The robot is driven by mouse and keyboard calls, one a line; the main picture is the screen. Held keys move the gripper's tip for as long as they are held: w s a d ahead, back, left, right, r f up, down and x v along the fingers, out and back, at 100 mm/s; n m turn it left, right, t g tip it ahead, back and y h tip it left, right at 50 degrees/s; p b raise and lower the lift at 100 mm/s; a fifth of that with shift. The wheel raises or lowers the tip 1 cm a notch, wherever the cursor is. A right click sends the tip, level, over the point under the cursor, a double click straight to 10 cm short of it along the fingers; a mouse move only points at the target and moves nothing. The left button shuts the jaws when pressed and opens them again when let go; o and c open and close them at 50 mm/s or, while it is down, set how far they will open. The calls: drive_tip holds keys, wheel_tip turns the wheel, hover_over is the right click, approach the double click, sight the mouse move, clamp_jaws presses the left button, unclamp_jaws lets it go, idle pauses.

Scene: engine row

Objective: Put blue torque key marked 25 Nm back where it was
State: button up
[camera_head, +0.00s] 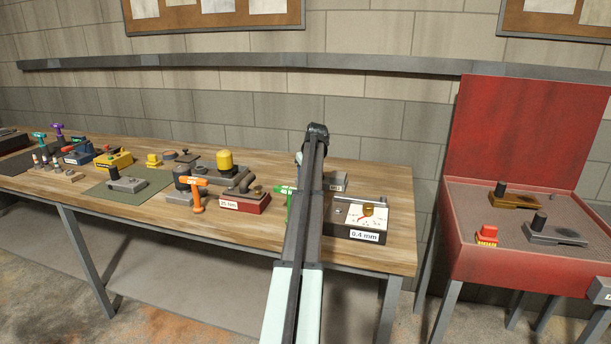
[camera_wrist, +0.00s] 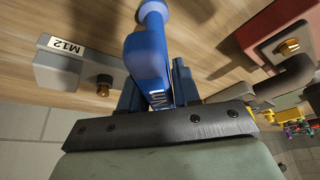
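The blue torque key (camera_wrist: 150,60) stands between my gripper's fingers (camera_wrist: 156,88) in the wrist view. Both dark fingers lie close against its sides, and its far end points down toward the wooden bench. Part of its marking shows, but the number is not readable. In the head view my arm hides most of the gripper, and only a small bluish part (camera_head: 299,159) shows beside it. A red block (camera_head: 245,203) labelled 25 Nm sits on the bench left of my arm. It also shows at upper right in the wrist view (camera_wrist: 270,22).
A grey block (camera_wrist: 62,72) labelled M12 is left of the key. An orange T-handled key (camera_head: 197,190) and a green one (camera_head: 287,205) stand nearby. A 0.4 mm box (camera_head: 345,228) is at the bench's right end.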

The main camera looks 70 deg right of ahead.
drive_tip(key=o, duration=0.4)
drive_tip(key=shift+r, duration=0.1)
drive_tip(key=v, duration=1.2)
idle(0.3)
